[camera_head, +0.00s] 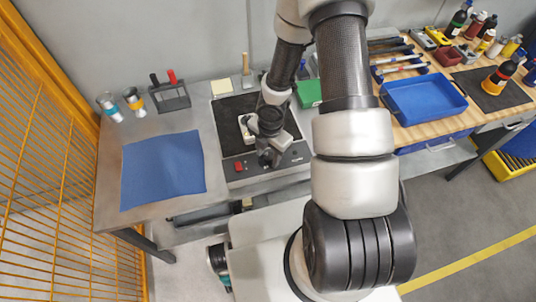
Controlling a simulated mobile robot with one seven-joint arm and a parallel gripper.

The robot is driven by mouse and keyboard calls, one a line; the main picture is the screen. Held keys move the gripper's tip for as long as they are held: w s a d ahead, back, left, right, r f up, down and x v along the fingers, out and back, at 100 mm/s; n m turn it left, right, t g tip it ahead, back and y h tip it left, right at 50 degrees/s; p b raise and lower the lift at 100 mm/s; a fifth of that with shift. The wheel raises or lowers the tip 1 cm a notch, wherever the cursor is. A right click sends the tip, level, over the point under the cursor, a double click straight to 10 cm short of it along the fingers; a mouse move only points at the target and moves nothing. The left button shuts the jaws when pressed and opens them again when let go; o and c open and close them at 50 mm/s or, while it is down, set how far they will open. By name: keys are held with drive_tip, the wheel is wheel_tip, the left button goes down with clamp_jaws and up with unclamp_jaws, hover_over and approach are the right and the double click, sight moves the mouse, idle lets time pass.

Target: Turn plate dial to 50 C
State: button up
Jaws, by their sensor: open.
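The hot plate has a dark square top (232,108) and a grey front panel (254,178), and stands on the metal bench in the middle left. A red switch (239,167) sits at the left of the panel. My gripper (268,160) is open and points down over the middle of the panel. It covers the part of the panel below it. A dial cannot be made out clearly, nor its setting. I cannot tell whether the fingers touch anything.
A blue mat (162,170) lies left of the plate. A dark rack (171,98) and small bottles (108,106) stand behind it. A blue tray (424,99), tools and bottles are on the wooden bench at right. An orange mesh fence (50,150) borders the left.

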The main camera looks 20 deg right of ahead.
drive_tip(key=c, duration=1)
drive_tip(key=shift+c, duration=0.2)
